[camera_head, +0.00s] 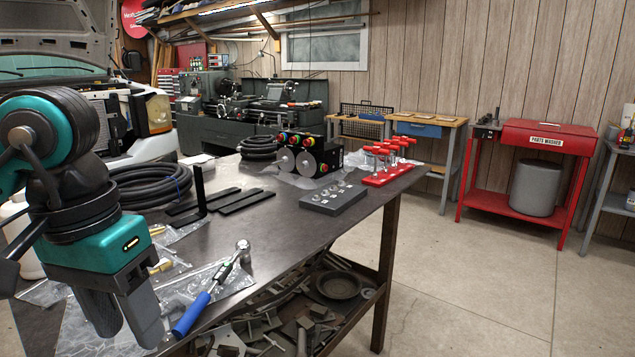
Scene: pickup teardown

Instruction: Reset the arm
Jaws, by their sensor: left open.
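My left arm comes in from the left, in teal and black. Its gripper (124,318) points down at the near left of the dark workbench (285,222), over clear plastic bags. Its two grey fingers are apart, and I see nothing between them. A hammer-like tool with a blue handle (192,314) lies just right of the fingers, apart from them as far as I can see. My right gripper is not in view.
On the bench are a coiled black hose (150,184), flat black bars (245,201), a grey block with sockets (336,197), a red rack with T-handles (388,175) and a black control box (308,157). A red parts washer (547,137) stands at the right. The floor between is clear.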

